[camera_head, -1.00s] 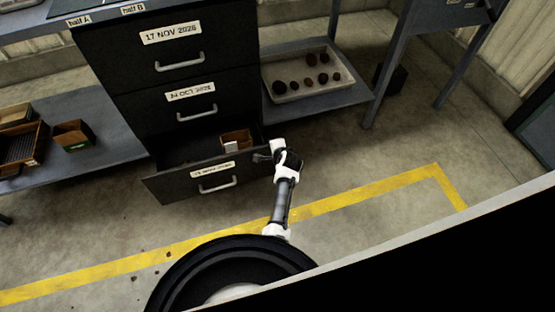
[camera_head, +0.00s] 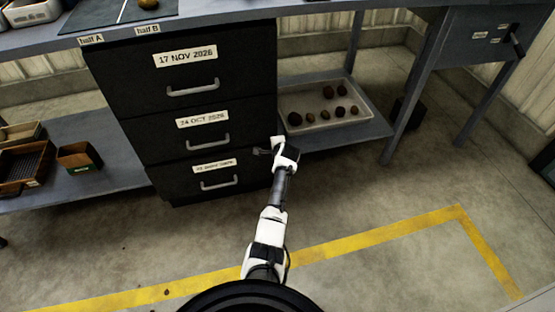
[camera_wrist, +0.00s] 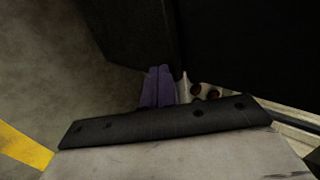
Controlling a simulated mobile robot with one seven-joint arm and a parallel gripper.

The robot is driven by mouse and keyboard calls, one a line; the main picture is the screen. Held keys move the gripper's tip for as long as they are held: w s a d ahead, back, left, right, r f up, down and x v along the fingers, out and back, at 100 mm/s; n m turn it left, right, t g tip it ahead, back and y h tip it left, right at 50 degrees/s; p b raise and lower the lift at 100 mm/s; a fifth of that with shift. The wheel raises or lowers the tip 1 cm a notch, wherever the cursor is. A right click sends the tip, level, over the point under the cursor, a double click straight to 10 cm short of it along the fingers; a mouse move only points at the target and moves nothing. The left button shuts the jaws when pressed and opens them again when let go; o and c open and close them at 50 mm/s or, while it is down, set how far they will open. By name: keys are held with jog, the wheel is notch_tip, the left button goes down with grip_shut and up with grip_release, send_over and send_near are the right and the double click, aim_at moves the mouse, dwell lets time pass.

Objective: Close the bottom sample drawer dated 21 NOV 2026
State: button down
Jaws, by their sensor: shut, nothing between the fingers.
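The bottom drawer (camera_head: 178,185) is at the base of the black cabinet. Its front looks flush or nearly flush with the drawers above, and no inside shows. Its label (camera_head: 213,167) is too blurred to read, and its grey handle (camera_head: 220,183) is below that. My gripper (camera_head: 259,152) is at the right end of the drawer front, near its upper corner. In the wrist view the purple fingers (camera_wrist: 157,86) are together and empty, close to the dark cabinet face. I cannot tell whether they touch it.
The drawers above, labelled 17 NOV 2026 (camera_head: 186,58) and 24 OCT 2026 (camera_head: 202,121), look shut. A pale tray (camera_head: 348,127) of dark potatoes is on the low shelf at right. Wooden boxes (camera_head: 80,158) are at left. The floor in front is clear, with a yellow line (camera_head: 330,248).

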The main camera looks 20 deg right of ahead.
jog(key=shift+w+r+b, duration=0.15)
jog(key=shift+w+b, duration=0.1)
jog(key=shift+w, duration=0.25)
jog(key=shift+w+r+b, duration=0.15)
jog(key=shift+w+b, duration=0.05)
jog(key=shift+w, duration=0.3)
